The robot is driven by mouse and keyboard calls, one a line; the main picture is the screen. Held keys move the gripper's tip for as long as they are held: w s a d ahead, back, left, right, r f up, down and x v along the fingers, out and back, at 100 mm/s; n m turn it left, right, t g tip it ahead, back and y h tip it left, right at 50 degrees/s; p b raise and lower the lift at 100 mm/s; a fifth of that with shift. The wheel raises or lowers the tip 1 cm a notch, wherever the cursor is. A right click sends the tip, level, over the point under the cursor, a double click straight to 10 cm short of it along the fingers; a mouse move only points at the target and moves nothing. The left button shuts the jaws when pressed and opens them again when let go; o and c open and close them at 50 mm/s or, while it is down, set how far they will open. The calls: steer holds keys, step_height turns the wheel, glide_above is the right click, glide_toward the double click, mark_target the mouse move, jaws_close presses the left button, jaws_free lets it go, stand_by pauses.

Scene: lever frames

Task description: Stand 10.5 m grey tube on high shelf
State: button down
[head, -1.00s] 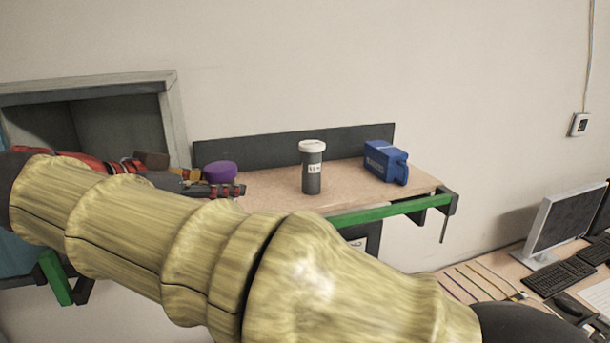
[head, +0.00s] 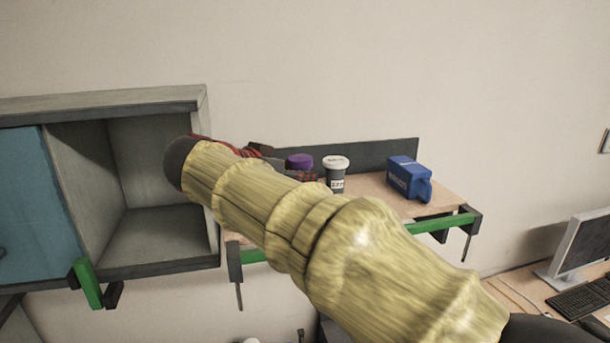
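A dark grey tube (head: 337,181) with a white lid and a small white label stands upright on a wooden wall shelf (head: 376,191) with a green front edge. The label is too small to read surely. My gripper (head: 313,181) is just left of the tube, close to it. My yellow arm covers most of the gripper and the tube's lower part. I cannot tell whether the fingers touch the tube or how far apart they are.
A purple-topped object (head: 299,161) is behind my gripper, left of the tube. A blue box-like container (head: 408,179) stands to its right. An open grey cabinet compartment (head: 160,180) with a blue door (head: 28,205) is at left. A desk with a monitor (head: 575,252) is lower right.

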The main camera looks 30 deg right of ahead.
steer(key=shift+w+d+r, duration=0.1)
steer(key=shift+w+d, duration=0.1)
steer(key=shift+d, duration=0.35)
steer(key=shift+w+d, duration=0.15)
steer(key=shift+d, duration=0.35)
steer(key=shift+w+d+f+p, duration=0.1)
steer(key=shift+f+p, duration=0.15)
steer(key=shift+p, duration=0.05)
steer(key=shift+f, duration=0.55)
steer(key=shift+f, duration=0.1)
steer(key=c, duration=1.4)
jaws_free()
steer(key=shift+o, duration=0.4)
steer(key=shift+a+r, duration=0.2)
steer(key=shift+a, duration=0.05)
steer(key=b+v, duration=0.2)
steer(key=v, duration=0.9)
steer(key=shift+s+a, duration=0.2)
steer(key=shift+a, duration=0.15)
